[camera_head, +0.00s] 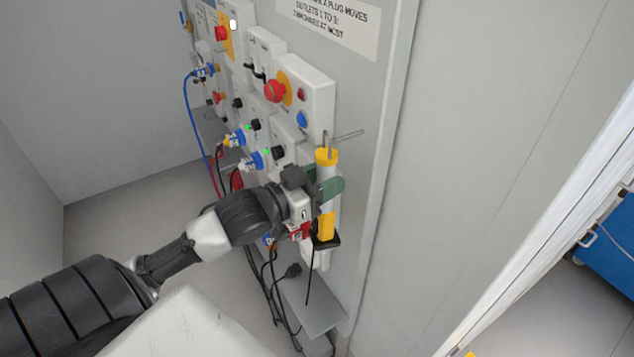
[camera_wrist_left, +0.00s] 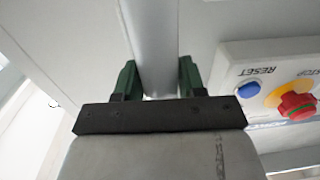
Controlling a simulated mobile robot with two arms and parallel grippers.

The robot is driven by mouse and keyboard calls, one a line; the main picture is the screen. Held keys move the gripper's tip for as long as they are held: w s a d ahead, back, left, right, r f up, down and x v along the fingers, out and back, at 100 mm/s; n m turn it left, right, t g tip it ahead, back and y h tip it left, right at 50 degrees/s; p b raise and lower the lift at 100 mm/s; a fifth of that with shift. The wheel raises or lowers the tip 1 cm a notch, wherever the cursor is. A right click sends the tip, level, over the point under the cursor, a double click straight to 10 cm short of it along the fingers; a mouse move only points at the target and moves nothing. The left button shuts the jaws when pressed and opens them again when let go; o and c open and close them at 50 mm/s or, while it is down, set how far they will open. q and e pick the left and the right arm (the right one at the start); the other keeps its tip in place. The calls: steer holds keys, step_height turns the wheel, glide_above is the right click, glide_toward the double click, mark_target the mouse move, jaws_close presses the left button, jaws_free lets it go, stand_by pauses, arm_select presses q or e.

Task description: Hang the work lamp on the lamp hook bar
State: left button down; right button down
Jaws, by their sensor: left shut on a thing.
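The work lamp (camera_head: 326,226) is upright, with a yellow cap, a pale tube, a yellow lower body and a black end. A thin metal hook rises from its cap. My left gripper (camera_head: 327,190) is shut around the lamp's middle, its green finger pads on either side. In the left wrist view the pale tube (camera_wrist_left: 155,45) lies between the green fingers of this gripper (camera_wrist_left: 160,78). The lamp hook bar (camera_head: 349,135) is a thin rod near the top of the lamp's hook. I cannot tell whether hook and bar touch. My right gripper is not in view.
The wall panel carries control boxes with a red stop button (camera_head: 275,91) and a blue button (camera_head: 301,119), close left of the lamp. Cables and a black plug (camera_head: 293,270) hang below, above a grey ledge (camera_head: 315,305). A blue cabinet (camera_head: 608,245) stands far right.

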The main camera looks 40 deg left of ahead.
arm_select(q)
steer(key=shift+x, duration=1.05)
steer(key=shift+w+d+f, duration=0.25)
steer(key=shift+w+f, duration=0.2)
steer(key=c, duration=0.6)
jaws_free()
steer(key=shift+o, duration=0.2)
steer(key=shift+f, duration=0.1)
steer(key=shift+f, duration=0.1)
